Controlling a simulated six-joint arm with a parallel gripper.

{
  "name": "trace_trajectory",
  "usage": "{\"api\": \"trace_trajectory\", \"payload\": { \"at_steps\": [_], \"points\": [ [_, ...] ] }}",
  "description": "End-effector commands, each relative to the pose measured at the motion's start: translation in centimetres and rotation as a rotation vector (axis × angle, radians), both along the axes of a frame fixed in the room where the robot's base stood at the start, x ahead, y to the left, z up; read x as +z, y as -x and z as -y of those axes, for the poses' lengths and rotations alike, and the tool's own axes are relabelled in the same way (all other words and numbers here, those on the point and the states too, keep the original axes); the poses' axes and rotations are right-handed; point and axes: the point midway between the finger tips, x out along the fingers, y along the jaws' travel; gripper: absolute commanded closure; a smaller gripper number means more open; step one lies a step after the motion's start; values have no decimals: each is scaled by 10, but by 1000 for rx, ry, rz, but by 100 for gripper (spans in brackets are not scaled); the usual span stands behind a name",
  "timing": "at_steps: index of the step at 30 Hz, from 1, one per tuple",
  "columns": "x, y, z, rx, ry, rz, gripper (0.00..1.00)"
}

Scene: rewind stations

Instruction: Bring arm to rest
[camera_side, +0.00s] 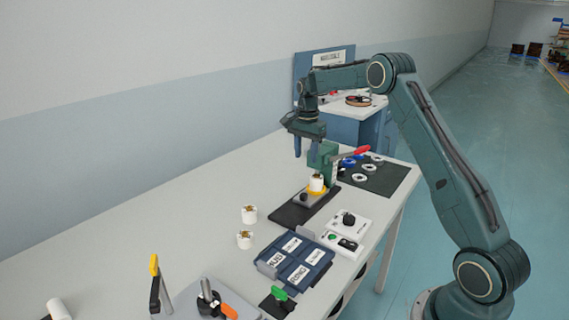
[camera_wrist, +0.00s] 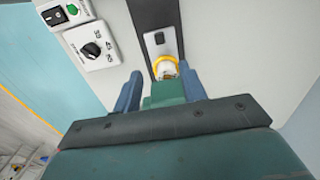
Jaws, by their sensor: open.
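My gripper (camera_side: 304,152) is open, its two blue fingers pointing down over the far part of the white table. In the side view it is just left of a green press-like fixture (camera_side: 328,158) with a red lever. In the wrist view the open gripper (camera_wrist: 160,90) has a green block between or beneath its fingers; I cannot tell whether they touch it. A white spool (camera_side: 316,183) sits on a yellow ring on the fixture's dark base and shows partly in the wrist view (camera_wrist: 166,69).
Two white spools (camera_side: 247,224) stand on the table (camera_side: 170,215). A blue labelled tray (camera_side: 295,262), a control box with a dial (camera_side: 348,221) and a dark mat (camera_side: 385,180) with white rings lie nearby. Lever fixtures stand at the front. The table's left-middle is clear.

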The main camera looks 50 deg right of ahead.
Motion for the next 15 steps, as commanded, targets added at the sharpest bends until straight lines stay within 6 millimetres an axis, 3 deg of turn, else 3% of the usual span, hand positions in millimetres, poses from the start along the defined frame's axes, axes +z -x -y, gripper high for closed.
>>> {"api": "trace_trajectory", "payload": {
  "at_steps": [8, 15],
  "points": [
    [40, 11, -31, 124, 20, 37, 58],
    [88, 36, -73, 306, 52, 85, 58]
  ]
}}
